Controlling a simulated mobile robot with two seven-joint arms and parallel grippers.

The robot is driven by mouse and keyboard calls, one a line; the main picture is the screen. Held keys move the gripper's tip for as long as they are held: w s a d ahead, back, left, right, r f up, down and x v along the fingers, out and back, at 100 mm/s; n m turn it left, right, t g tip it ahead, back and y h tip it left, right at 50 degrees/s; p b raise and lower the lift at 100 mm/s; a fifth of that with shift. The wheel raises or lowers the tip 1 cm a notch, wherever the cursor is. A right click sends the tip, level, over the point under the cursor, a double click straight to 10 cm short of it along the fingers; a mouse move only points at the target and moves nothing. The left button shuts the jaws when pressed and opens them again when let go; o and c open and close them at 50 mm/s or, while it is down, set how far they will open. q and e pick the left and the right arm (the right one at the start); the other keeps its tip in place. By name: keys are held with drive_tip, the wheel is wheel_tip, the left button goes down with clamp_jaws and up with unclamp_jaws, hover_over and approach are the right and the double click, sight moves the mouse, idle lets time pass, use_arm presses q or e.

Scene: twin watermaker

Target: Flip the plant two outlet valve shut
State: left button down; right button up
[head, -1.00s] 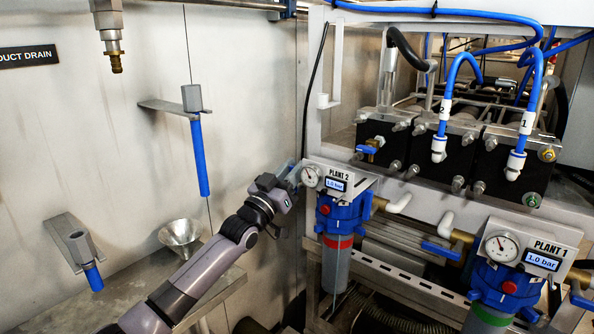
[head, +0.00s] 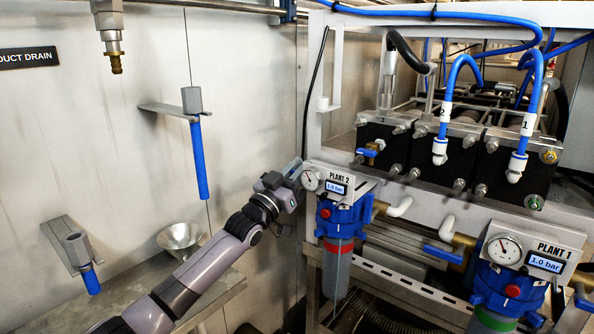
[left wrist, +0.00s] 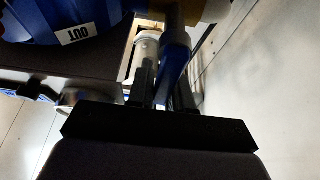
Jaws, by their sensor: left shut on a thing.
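The plant two filter unit has a blue head (head: 341,215), a round gauge and a white PLANT 2 plate (head: 347,181). My left gripper (head: 296,171) is at the left edge of that plate, beside the gauge. In the head view its fingertips and the outlet valve are hard to make out or hidden. In the left wrist view my left gripper (left wrist: 163,92) has its dark fingers on both sides of a blue valve handle (left wrist: 172,65). A blue housing with an upside-down OUT label (left wrist: 79,34) is beside it. My right gripper is not in view.
The plant one unit (head: 510,283) stands at the lower right. A blue-handled valve (head: 443,253) sits between the units. A steel funnel (head: 181,237) is on the ledge at left. The grey wall runs close behind my left gripper.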

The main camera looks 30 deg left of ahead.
use_arm(q)
drive_tip(key=c, duration=1.4)
unclamp_jaws()
drive_tip(key=shift+s, duration=0.1)
drive_tip(key=p+v, duration=0.2)
drive_tip(key=v, duration=0.5)
drive_tip(key=shift+p, duration=0.35)
drive_tip(key=shift+s+d+f, duration=0.1)
drive_tip(key=shift+d, duration=0.05)
